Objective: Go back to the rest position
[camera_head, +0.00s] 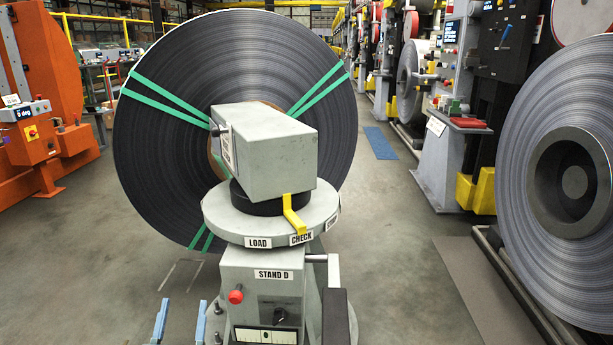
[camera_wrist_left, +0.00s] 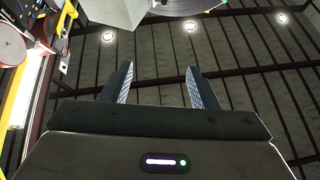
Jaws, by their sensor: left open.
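My left gripper (camera_head: 180,322) shows only by its two pale blue fingertips at the bottom edge of the head view, left of Stand D (camera_head: 262,300). In the left wrist view its two fingers (camera_wrist_left: 160,85) stand apart with nothing between them, against the ceiling. The stand's grey turntable (camera_head: 225,215) bears LOAD and CHECK labels, and its yellow pointer (camera_head: 293,213) ends at CHECK. A grey head block (camera_head: 270,155) sits on top, in front of a large steel strip coil (camera_head: 160,150) with green straps. My right gripper is not in view.
A red knob (camera_head: 236,296) projects from the stand's front, close to the left fingertips. An orange machine (camera_head: 45,85) stands at left. Another coil (camera_head: 540,100) and machines line the right side. The grey floor (camera_head: 390,230) right of the stand is clear.

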